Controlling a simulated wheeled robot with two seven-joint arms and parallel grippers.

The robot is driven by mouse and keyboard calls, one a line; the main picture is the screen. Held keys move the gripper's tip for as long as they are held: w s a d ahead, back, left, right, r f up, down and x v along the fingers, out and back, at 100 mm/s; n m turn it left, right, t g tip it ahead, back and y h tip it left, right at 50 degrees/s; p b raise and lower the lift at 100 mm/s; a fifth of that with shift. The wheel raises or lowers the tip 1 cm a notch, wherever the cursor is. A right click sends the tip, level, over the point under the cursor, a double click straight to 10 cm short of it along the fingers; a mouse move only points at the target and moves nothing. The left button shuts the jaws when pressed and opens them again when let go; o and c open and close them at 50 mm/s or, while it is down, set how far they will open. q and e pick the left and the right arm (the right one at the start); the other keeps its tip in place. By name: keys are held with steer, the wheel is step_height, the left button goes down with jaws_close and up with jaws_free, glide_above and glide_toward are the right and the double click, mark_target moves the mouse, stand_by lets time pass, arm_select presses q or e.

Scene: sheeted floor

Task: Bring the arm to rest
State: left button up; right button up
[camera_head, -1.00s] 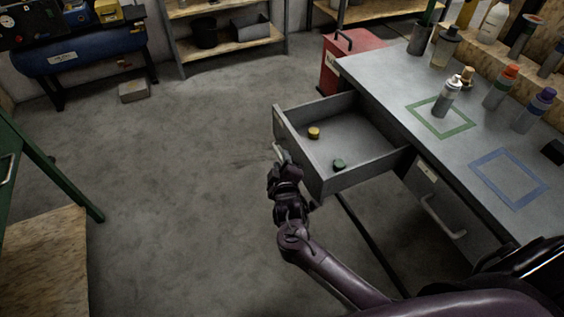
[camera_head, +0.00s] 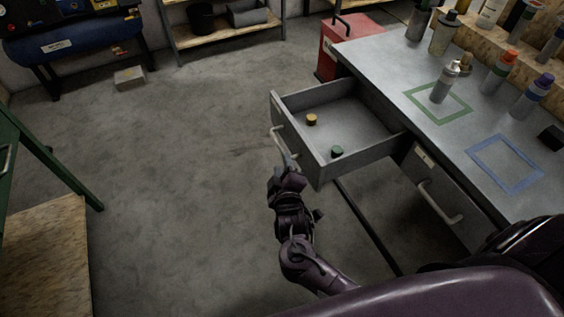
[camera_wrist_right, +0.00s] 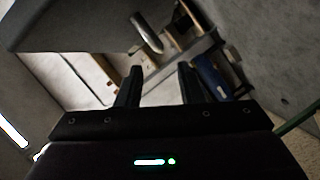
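My right gripper (camera_head: 287,165) is just in front of the open drawer (camera_head: 352,168), close below its metal handle (camera_head: 277,140). In the right wrist view its two fingers (camera_wrist_right: 158,85) stand apart with nothing between them, and the drawer handle (camera_wrist_right: 146,33) lies beyond the fingertips. The gripper appears clear of the handle. The drawer is pulled out of the grey workbench (camera_head: 380,55) and holds a yellow cap (camera_head: 312,119) and a green cap (camera_head: 337,152). My left gripper is not in view.
A spray bottle (camera_head: 440,88) stands in the green taped square (camera_head: 462,117); the blue square (camera_head: 508,187) is empty. More bottles line the bench back. A red box (camera_head: 328,55) stands beyond the drawer. A green-framed table (camera_head: 45,160) is at left. The floor between is clear.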

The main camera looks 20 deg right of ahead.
stand_by(0.4)
steer(key=s+d+r+m+g+y, duration=0.1)
steer(key=s+r+m+g+y, duration=0.15)
steer(key=s+g, duration=0.55)
steer(key=s+d+r+m+g+y, duration=0.1)
steer(key=s+r+m+g+y, duration=0.2)
steer(key=s, duration=0.9)
step_height(320, 180, down, 31)
steer(key=s+m+g+h+p, duration=0.1)
steer(key=s+g, duration=0.1)
steer(key=s+d+f+g+p, duration=0.1)
steer(key=s+d+f, duration=0.2)
steer(key=s+f, duration=1.2)
steer(key=s, duration=0.3)
steer(key=shift+s+f, duration=0.25)
steer(key=shift+s, duration=0.15)
